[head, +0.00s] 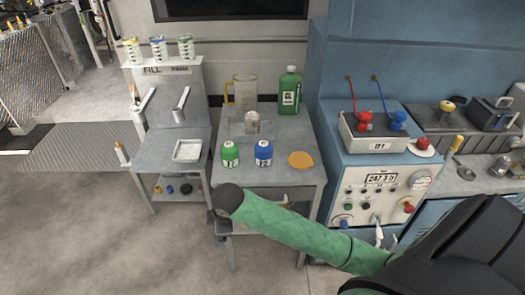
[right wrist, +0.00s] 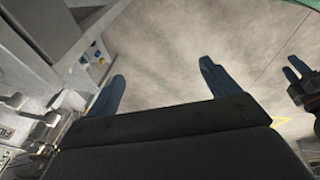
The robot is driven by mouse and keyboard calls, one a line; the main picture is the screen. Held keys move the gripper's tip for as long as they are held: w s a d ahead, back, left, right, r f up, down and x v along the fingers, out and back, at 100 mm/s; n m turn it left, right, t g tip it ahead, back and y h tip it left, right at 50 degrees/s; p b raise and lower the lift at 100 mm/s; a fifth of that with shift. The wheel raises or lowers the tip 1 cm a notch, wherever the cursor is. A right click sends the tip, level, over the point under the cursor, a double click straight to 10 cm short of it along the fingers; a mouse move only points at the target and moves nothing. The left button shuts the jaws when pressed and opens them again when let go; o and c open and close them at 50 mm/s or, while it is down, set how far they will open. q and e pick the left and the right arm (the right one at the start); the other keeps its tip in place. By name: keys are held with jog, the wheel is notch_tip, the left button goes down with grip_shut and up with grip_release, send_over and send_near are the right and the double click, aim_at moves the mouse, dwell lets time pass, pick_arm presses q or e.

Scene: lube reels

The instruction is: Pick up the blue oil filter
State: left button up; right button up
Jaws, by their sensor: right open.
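The blue oil filter (head: 263,153) stands upright on the grey metal table (head: 285,176) in the head view. It has a white cap or band and a label too small to read. A similar green filter (head: 229,154) stands just to its left, a small gap between them. My right gripper (right wrist: 160,85) is open in the right wrist view, with bare floor beyond its fingers and nothing between them. My left gripper (right wrist: 297,67) shows at the right edge of that view, its two fingers apart and empty. Neither gripper's fingers show in the head view.
An orange disc (head: 301,160) lies right of the blue filter. A metal can (head: 252,122), a clear jug (head: 243,93) and a green bottle (head: 289,92) stand behind. A fill stand with a white tray (head: 187,151) is at left. A blue test bench (head: 375,150) stands close at right.

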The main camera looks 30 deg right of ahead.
jog(key=w+d+r+n+h+p, duration=0.1)
jog(key=w+d+r+n+p, duration=0.15)
jog(key=w+d+r, duration=0.55)
jog(key=n+g+p, duration=0.2)
jog(key=n+g, duration=0.1)
jog(key=n, duration=0.7)
send_near(263, 144)
jog(key=shift+h, duration=0.3)
jog(key=f, duration=0.1)
jog(key=a+f, duration=0.1)
jog(key=f, duration=0.3)
jog(key=shift+a, duration=0.3)
jog(key=shift+s+d+n, duration=0.15)
jog(key=shift+d+n, duration=0.1)
jog(key=shift+d, duration=0.3)
jog(key=shift+f+p, duration=0.6)
jog(key=shift+f, duration=0.7)
pick_arm(q)
jog(key=s+a+f+p, duration=0.1)
jog(key=s+a+f, duration=0.2)
jog(key=f, duration=1.1)
jog(key=s+a+f+y+p, duration=0.1)
jog(key=s+a+f, duration=0.2)
jog(key=f, duration=1)
jog(key=shift+s+a+f+t+p, duration=0.3)
jog(key=shift+s+f+t+p, duration=0.1)
jog(key=shift+s, duration=1)
pick_arm(e)
jog(key=shift+d+f, duration=0.1)
jog(key=shift+f, duration=2.45)
